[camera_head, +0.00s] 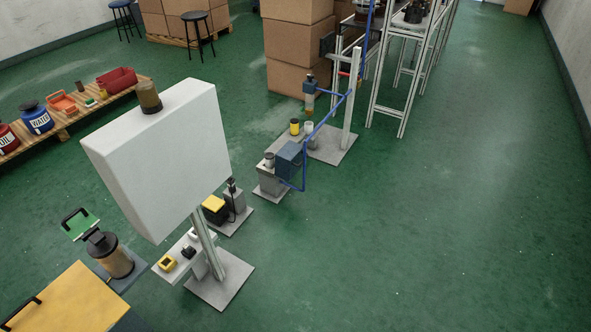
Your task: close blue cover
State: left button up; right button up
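A dark blue box-shaped part (289,161) stands on a small grey station near the picture's middle. It may be the blue cover, but I cannot tell whether it is open or shut. A thin blue bent frame (317,130) runs beside it and up along a grey post (351,100). Neither of my grippers is in view, so nothing shows near the blue part.
A large white panel (165,155) on a post stands left of centre. A yellow-topped cabinet (75,300) is at the bottom left. A wooden bench (62,125) holds jugs and bins. Cardboard boxes (295,80) stand behind. Green floor (470,220) is clear on the right.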

aim_at(289, 161)
jog(key=i+l+u, duration=0.15)
jog(key=i, duration=0.35)
jog(key=i+l+u, duration=0.1)
jog(key=i, duration=0.45)
jog(key=i+l+u, duration=0.15)
jog(key=i, duration=0.35)
jog(key=l, duration=0.1)
